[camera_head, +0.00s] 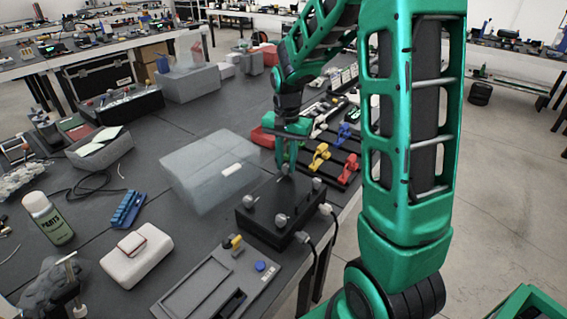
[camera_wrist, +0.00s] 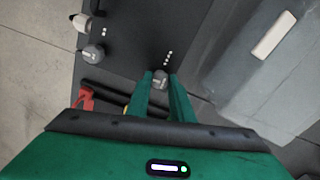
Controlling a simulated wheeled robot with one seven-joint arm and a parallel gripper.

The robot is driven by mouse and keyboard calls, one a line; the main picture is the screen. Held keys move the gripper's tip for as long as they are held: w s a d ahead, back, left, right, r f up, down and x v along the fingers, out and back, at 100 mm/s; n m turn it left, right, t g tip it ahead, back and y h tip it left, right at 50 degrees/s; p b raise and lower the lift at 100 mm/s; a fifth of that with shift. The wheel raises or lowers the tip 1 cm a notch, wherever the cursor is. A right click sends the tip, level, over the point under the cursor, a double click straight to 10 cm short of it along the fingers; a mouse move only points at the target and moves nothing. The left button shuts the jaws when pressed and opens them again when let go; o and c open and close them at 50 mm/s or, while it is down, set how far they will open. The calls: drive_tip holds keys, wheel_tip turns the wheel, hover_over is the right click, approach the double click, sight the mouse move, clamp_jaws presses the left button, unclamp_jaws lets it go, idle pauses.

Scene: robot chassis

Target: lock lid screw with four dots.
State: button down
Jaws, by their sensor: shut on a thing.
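The black box (camera_head: 290,214) stands on the dark table, with grey lid screws at its corners. Three screws are clear in the head view: left (camera_head: 250,200), front (camera_head: 280,220) and right (camera_head: 317,184). My gripper (camera_head: 286,168) points down at the back corner screw, its fingers partly covering it. In the wrist view, my gripper (camera_wrist: 160,84) is shut on a grey lid screw (camera_wrist: 160,74), beside a row of several white dots (camera_wrist: 168,57). Another lid screw (camera_wrist: 93,53) shows at the left, with fewer dots near it.
A translucent grey case (camera_head: 205,170) stands close behind and left of the box. Cable plugs (camera_head: 326,209) stick out at its right. Red, yellow (camera_head: 319,158) and blue clamps sit behind it. A grey panel (camera_head: 215,285) lies in front, near the table edge.

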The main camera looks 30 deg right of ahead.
sight(286, 165)
idle(0.3)
drive_tip(key=c, duration=1.6)
unclamp_jaws()
drive_tip(key=shift+o, duration=0.2)
drive_tip(key=shift+r, duration=0.1)
wheel_tip(286, 165, up, 10)
drive_tip(key=shift+r, duration=0.25)
drive_tip(key=s+d+f+n, duration=0.1)
drive_tip(key=s+n, duration=0.1)
drive_tip(key=s, duration=1.2)
drive_tip(key=s+d+f+n, duration=0.2)
drive_tip(key=s, duration=1.2)
drive_tip(key=shift+s, duration=0.15)
